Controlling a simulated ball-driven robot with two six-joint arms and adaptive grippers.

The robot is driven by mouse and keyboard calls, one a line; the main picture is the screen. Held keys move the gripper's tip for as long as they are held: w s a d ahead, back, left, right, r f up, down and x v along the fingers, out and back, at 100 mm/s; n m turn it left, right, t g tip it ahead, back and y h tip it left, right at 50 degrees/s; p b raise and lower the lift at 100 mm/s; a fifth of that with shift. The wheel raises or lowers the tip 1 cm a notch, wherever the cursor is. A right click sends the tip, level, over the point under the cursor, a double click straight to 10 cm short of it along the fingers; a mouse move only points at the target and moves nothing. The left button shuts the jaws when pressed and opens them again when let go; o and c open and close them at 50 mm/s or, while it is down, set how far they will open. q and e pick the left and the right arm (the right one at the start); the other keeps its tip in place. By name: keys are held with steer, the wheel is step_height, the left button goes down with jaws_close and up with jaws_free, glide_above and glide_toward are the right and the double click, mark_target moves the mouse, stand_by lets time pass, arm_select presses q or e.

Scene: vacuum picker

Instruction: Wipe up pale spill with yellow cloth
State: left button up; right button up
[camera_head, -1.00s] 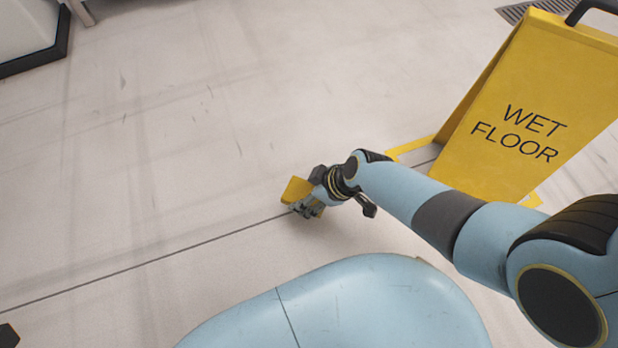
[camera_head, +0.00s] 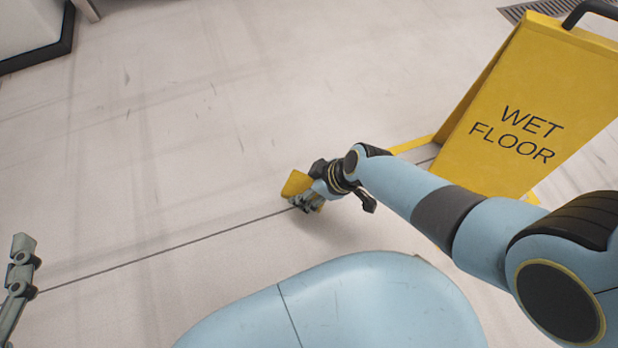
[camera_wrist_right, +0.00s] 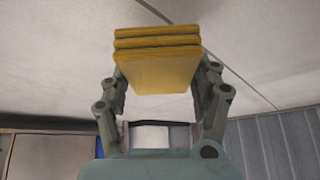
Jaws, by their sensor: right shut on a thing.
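The folded yellow cloth (camera_head: 297,184) is held in my right gripper (camera_head: 306,200), low over the pale floor near the middle of the head view. In the right wrist view, the cloth (camera_wrist_right: 157,68) sits between the two fingers as a stack of folded layers. Whether it touches the floor I cannot tell. My left gripper (camera_head: 18,272) shows only in part at the left edge, away from the cloth, and its jaws are not clear. I cannot make out the pale spill against the pale floor.
A yellow wet floor sign (camera_head: 520,125) stands at the right, close beyond my right arm. A floor drain grate (camera_head: 545,8) lies at the top right. A white unit with a dark base (camera_head: 40,55) stands at the top left. The floor between is open.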

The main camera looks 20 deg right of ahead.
arm_select(q)
steer(key=s+f+g+p, duration=0.1)
steer(key=s+f+g, duration=0.2)
steer(key=s+f, duration=0.4)
steer(key=shift+a+n+g+y, duration=0.25)
steer(key=shift+n+g+y, duration=0.05)
steer(key=shift+n+g, duration=0.1)
steer(key=shift+r, duration=0.15)
